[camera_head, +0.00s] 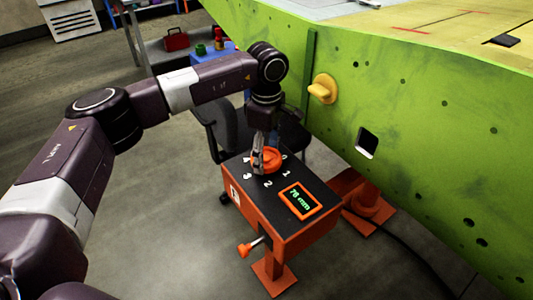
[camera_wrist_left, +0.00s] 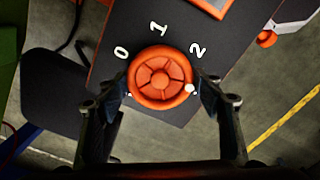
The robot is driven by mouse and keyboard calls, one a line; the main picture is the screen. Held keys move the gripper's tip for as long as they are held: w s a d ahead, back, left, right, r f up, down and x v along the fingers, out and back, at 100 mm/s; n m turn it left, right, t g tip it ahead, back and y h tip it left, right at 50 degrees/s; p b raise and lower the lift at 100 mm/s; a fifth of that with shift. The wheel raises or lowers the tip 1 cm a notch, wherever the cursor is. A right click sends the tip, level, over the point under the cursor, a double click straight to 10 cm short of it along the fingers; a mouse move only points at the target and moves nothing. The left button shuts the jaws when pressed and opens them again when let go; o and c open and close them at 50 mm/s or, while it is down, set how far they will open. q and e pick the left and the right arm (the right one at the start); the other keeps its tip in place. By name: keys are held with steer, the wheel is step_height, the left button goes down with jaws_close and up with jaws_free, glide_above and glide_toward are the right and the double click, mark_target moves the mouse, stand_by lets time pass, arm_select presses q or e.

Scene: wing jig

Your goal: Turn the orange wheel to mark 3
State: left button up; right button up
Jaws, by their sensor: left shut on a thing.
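The orange wheel (camera_wrist_left: 160,78) is a round spoked knob on top of the dark-topped console (camera_head: 259,205). It also shows in the head view (camera_head: 267,158), partly behind my left gripper (camera_head: 265,157). My left gripper also shows in the wrist view (camera_wrist_left: 161,95), shut on the wheel with a finger at each side. White numbers 0 (camera_wrist_left: 121,52), 1 (camera_wrist_left: 158,28) and 2 (camera_wrist_left: 197,48) ring the wheel. Mark 3 (camera_head: 247,177) shows in the head view. A white dot (camera_wrist_left: 189,88) sits on the wheel's right rim, below the 2, beside the right finger. My right gripper is out of view.
The console has a lit green display (camera_head: 300,201) and an orange-knobbed crank (camera_head: 248,247). A green wing panel (camera_head: 420,130) with a yellow knob (camera_head: 323,89) stands to the right. A dark chair (camera_head: 225,130) is behind the console. Floor to the left is open.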

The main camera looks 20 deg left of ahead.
mark_target(266, 156)
arm_select(q)
steer(key=shift+m, duration=2)
steer(key=o, duration=1.2)
steer(key=shift+c, duration=0.2)
step_height(266, 156, up, 12)
